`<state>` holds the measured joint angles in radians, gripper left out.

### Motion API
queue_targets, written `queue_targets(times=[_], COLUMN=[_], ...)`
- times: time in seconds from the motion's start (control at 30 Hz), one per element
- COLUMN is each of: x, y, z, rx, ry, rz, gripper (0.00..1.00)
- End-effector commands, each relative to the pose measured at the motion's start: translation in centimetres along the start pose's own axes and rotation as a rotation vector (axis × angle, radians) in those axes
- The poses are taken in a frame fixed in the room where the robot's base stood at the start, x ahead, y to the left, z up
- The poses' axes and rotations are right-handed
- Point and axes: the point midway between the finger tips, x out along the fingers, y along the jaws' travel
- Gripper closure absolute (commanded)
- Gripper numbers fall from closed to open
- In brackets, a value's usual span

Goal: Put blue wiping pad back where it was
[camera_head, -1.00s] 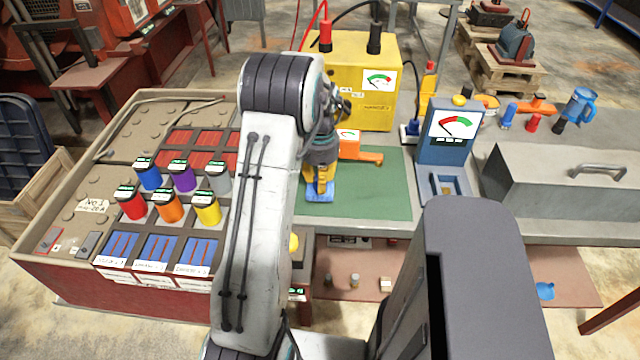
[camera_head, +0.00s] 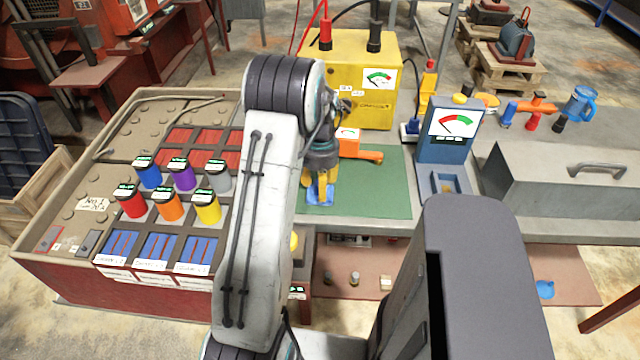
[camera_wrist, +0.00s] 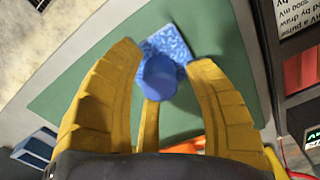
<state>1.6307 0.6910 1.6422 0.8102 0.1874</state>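The blue wiping pad (camera_head: 321,197) lies on the green mat (camera_head: 378,185) near its front left part, on the workbench. In the wrist view the pad (camera_wrist: 172,42) is a square of mottled blue with a round blue knob (camera_wrist: 160,77) on top. My gripper (camera_head: 320,184) has yellow fingers and is directly over the pad. In the wrist view my gripper (camera_wrist: 166,60) is open, with its fingers standing around the knob and visible gaps at both sides. The near part of the pad is hidden behind the knob and fingers.
A yellow meter box (camera_head: 350,75) and an orange tool (camera_head: 362,153) stand behind the pad. A blue gauge stand (camera_head: 447,140) is to the right, then a grey toolbox (camera_head: 560,190). Coloured cylinders (camera_head: 168,204) stand on the case at left. The mat's right part is clear.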

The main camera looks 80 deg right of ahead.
Motion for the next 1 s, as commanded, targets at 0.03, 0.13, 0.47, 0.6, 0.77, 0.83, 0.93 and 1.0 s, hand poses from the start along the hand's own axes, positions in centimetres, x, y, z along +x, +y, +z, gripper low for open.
queue_targets(times=[0.03,0.13,0.47,0.6,0.77,0.83,0.93,1.0], x=[0.0,-0.1,-3.2,-5.7,-8.4,-9.3,-10.6,-11.2], y=[0.0,0.0,0.0,0.0,0.0,0.0,0.0,0.0], z=[0.0,0.0,-0.1,-0.1,-0.1,-0.1,-0.1,-0.1], rx=[0.000,0.000,0.000,0.000,0.000,0.000,0.000,0.000], ry=[0.000,0.000,0.005,0.005,0.005,0.004,0.003,0.003], rz=[0.000,0.000,-0.001,-0.001,-0.001,-0.001,-0.001,-0.001], gripper=[0.53,0.53,0.53,0.53,0.53,0.53,0.53,0.53])
